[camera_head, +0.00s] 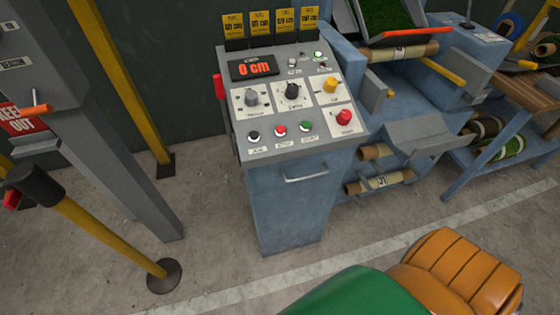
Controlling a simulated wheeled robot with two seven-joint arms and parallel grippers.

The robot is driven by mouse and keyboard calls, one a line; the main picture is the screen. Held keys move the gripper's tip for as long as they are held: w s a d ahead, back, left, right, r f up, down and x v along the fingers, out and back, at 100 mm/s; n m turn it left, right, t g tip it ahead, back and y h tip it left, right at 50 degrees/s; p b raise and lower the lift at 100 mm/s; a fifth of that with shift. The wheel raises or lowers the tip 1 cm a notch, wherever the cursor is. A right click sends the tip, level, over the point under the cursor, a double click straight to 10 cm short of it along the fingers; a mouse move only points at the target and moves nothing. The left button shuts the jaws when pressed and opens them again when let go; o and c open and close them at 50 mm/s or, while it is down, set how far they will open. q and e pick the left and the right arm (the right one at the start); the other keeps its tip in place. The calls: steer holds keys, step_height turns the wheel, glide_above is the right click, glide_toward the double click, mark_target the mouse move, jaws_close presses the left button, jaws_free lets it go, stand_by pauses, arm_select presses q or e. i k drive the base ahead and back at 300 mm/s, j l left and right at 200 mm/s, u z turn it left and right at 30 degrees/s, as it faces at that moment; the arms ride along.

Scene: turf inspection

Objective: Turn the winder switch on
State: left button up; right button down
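The blue-grey control console (290,175) stands near the middle with a sloped panel on top. In its middle row are a grey knob (251,97) at the left, a black knob (292,91) in the middle and a yellow knob (330,85) at the right. Their labels are too small to read surely, so I cannot tell which is the winder switch or its position. A red display (254,68) reads "0 cm". Below are black (254,136), red (280,131) and green (305,126) buttons, and a larger red button (344,118).
A blue machine with rolls (380,182) stands right of the console. A yellow post (110,240) with a dark round foot stands at the front left, beside a grey frame (130,170). Bare concrete floor (215,245) lies in front of the console.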

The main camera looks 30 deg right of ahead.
mark_target(343, 118)
steer(key=i+l+z, duration=0.1)
steer(key=z, duration=1.45)
steer(key=i+l+u, duration=0.2)
steer(key=l+u, duration=0.15)
steer(key=i+l, duration=0.05)
steer(key=l, duration=0.05)
